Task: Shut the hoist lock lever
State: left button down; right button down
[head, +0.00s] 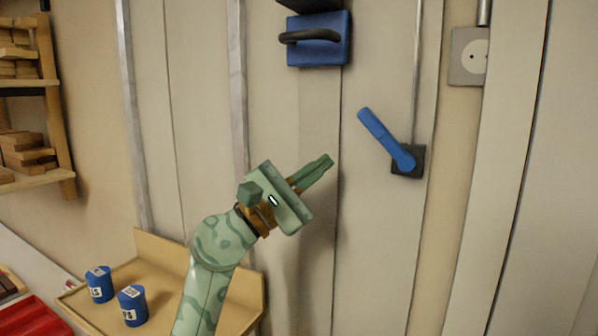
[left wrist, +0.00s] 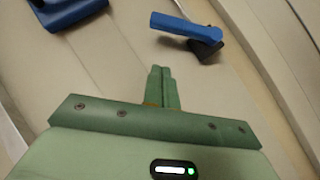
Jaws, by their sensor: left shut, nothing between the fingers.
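The hoist lock lever (head: 382,135) is a blue handle on a dark square mount (head: 416,170) fixed to the pale wall panel. Its handle slants up and to the left from the pivot. In the left wrist view the lever (left wrist: 186,27) lies beyond my fingertips, slightly right. My left gripper (head: 328,162) is shut and empty, its fingers together and pointing up and right. It is left of and a little below the lever, apart from it. It also shows in the left wrist view (left wrist: 161,70). My right gripper is in neither view.
A blue box with a dark handle (head: 318,40) is on the wall above. A grey socket plate (head: 468,56) is at the upper right. A wooden tray (head: 100,309) with two blue canisters (head: 116,294) is at the lower left. Wooden shelves (head: 36,182) stand at the left.

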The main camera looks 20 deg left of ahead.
aim_at(385, 138)
pick_arm(q)
jog(key=p+x, duration=0.1)
jog(key=x, duration=0.3)
jog(key=shift+s+r, duration=0.1)
jog(key=shift+r, duration=0.05)
jog(key=shift+d+r+p, duration=0.8)
jog(key=shift+r, duration=0.05)
jog(key=shift+s+d+r, duration=0.15)
jog(key=shift+d+r, duration=0.1)
jog(key=shift+d, duration=0.3)
jog(key=shift+a, duration=0.1)
jog(key=shift+r, duration=0.1)
